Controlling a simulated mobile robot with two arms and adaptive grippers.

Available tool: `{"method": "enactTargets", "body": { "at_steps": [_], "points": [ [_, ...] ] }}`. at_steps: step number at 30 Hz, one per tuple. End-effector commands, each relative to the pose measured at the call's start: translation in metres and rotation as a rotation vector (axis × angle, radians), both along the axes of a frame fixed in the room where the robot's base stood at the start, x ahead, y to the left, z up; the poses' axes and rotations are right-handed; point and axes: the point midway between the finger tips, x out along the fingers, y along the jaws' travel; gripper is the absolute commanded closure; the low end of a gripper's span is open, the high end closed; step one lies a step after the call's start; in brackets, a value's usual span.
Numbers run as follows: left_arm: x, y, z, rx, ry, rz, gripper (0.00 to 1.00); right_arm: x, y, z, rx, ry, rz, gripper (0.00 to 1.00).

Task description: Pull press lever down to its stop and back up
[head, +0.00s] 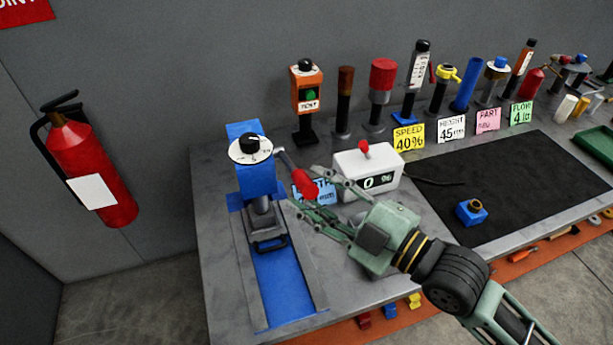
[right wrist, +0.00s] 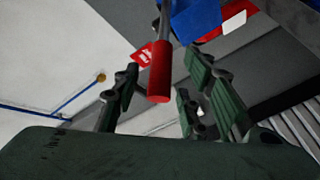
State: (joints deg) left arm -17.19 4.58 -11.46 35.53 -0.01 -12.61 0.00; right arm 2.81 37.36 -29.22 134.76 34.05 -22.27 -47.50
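The blue press (head: 262,180) stands at the left end of the bench with a white dial (head: 250,149) on its front. Its lever (head: 291,165) slants down to the right and ends in a red grip (head: 305,185). My right gripper (head: 312,194) is open at the red grip, its fingers spread to either side. In the right wrist view the red grip (right wrist: 160,78) hangs between the finger pads, with a gap visible on both sides. The blue press body (right wrist: 196,18) shows at the top there. My left gripper is not in view.
Several tools and labelled cards line the back. A black mat (head: 520,185) holding a small blue block (head: 471,211) lies right.

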Motion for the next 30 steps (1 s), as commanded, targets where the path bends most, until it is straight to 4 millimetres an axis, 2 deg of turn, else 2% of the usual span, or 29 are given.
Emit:
{"method": "enactTargets", "body": {
  "at_steps": [1, 7, 17, 30],
  "points": [
    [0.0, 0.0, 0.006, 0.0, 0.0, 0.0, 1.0, 0.005, 0.006, 0.004, 0.004, 0.0, 0.0, 0.61],
    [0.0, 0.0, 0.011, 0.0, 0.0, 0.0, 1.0, 0.017, 0.019, 0.001, 0.002, 0.001, 0.0, 0.61],
    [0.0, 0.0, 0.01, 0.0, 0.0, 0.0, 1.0, 0.018, 0.021, -0.001, -0.001, 0.001, 0.0, 0.62],
    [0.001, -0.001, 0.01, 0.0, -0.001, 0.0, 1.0, 0.018, 0.021, 0.0, 0.0, 0.0, -0.001, 1.0]
  ]
}}
